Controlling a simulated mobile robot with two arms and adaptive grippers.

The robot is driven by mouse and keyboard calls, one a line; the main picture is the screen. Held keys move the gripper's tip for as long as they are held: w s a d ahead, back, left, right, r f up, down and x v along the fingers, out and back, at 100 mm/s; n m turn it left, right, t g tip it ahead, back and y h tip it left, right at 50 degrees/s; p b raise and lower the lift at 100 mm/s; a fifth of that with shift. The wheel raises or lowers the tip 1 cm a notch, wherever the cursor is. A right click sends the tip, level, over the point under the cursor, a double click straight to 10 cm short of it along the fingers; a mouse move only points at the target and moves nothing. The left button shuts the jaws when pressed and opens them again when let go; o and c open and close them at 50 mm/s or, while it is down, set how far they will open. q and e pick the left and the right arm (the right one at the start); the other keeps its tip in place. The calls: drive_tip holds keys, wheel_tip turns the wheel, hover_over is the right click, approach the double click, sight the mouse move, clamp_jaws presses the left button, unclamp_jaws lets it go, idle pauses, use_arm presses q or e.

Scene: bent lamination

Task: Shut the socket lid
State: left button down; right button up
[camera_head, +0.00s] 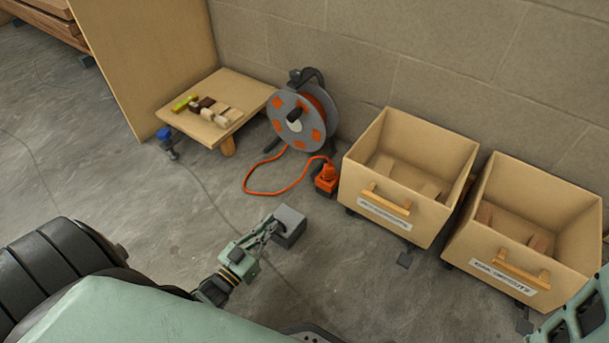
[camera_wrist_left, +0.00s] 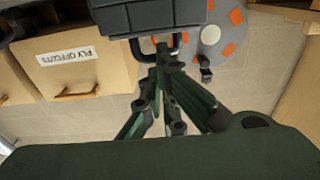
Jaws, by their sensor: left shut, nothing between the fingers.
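A grey box-shaped thing (camera_head: 289,226), which appears to be the socket, is on the floor in the middle of the head view. Its dark underside or side fills the top of the left wrist view (camera_wrist_left: 150,17), with a dark loop below it. I cannot tell a separate lid or how far it is open. My left gripper (camera_head: 268,232) is shut and empty, with its tips right at the grey box's left side. In the left wrist view its fingertips (camera_wrist_left: 165,62) meet beside the loop; whether they touch it is unclear.
A cable reel (camera_head: 296,119) stands by the wall, its orange cable running to an orange box (camera_head: 327,178). Two wooden bins (camera_head: 386,210) (camera_head: 513,279) stand at right. A low wooden table (camera_head: 175,111) holds small blocks.

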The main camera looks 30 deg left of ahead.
use_arm(q)
wheel_tip(320, 180, up, 10)
idle(0.7)
